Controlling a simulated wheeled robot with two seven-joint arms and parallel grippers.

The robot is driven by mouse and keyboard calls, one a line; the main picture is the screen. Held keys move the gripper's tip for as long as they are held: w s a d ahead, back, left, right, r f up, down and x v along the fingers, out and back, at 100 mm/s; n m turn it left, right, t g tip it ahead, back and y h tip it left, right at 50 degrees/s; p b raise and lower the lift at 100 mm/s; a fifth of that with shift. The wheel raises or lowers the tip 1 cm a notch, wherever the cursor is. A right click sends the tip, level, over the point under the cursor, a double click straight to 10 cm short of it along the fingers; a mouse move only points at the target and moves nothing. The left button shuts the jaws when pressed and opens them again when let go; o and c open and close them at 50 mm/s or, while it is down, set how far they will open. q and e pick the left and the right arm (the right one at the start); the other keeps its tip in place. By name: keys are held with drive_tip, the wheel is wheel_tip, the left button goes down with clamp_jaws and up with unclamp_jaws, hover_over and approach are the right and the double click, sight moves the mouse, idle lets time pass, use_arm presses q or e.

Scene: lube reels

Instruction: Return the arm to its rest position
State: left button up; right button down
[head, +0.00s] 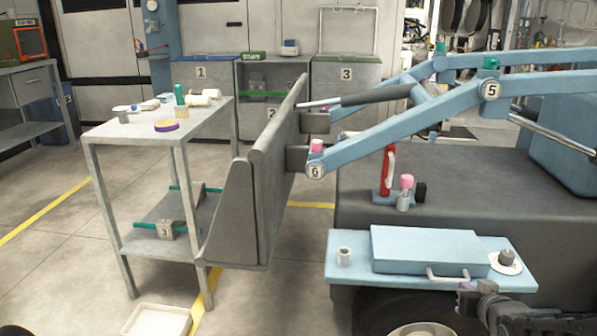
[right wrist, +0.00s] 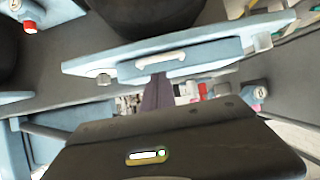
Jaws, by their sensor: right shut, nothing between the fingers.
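My right gripper (head: 467,291) is at the bottom right of the head view, in front of the light blue shelf (head: 350,277) on the vehicle's side. Its dark fingers look closed together, with nothing seen between them. In the right wrist view the closed fingers (right wrist: 158,92) point up the picture toward the shelf and the blue box with a white handle. Whether they touch the shelf cannot be told.
The blue box (head: 425,249) and a small metal cup (head: 344,256) sit on the shelf. A lift arm (head: 420,123) carries a grey bucket (head: 262,190). A grey table (head: 110,131) holds bottles. A white tray (head: 158,321) lies on the floor. Floor at left is clear.

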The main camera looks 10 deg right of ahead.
drive_tip(key=s+a+f+g+y, duration=0.1)
drive_tip(key=a+f+g+y, duration=0.3)
drive_tip(key=a+f, duration=1.7)
drive_tip(key=s+a+f+n+g+y, duration=0.1)
drive_tip(key=s+a+f+g+y, duration=0.15)
drive_tip(key=s+a+f, duration=0.65)
drive_tip(key=s+a+f+g+y, duration=0.1)
drive_tip(key=s+a+f+g, duration=0.3)
drive_tip(key=s+a, duration=0.55)
use_arm(q)
wheel_tip(320, 180, up, 31)
drive_tip(key=s+d+p, duration=0.1)
drive_tip(key=s+p, duration=0.1)
drive_tip(key=p, duration=2.9)
drive_tip(key=shift+d+g, duration=0.3)
drive_tip(key=shift+d, duration=0.1)
use_arm(e)
drive_tip(key=a+r, duration=0.2)
drive_tip(key=r, duration=1.3)
drive_tip(key=s+a+r+n, duration=0.1)
drive_tip(key=r, duration=1.4)
drive_tip(key=shift+s+a+y, duration=0.15)
drive_tip(key=shift+a+y, duration=0.2)
drive_tip(key=shift+a, duration=0.05)
use_arm(q)
drive_tip(key=shift+f, duration=0.1)
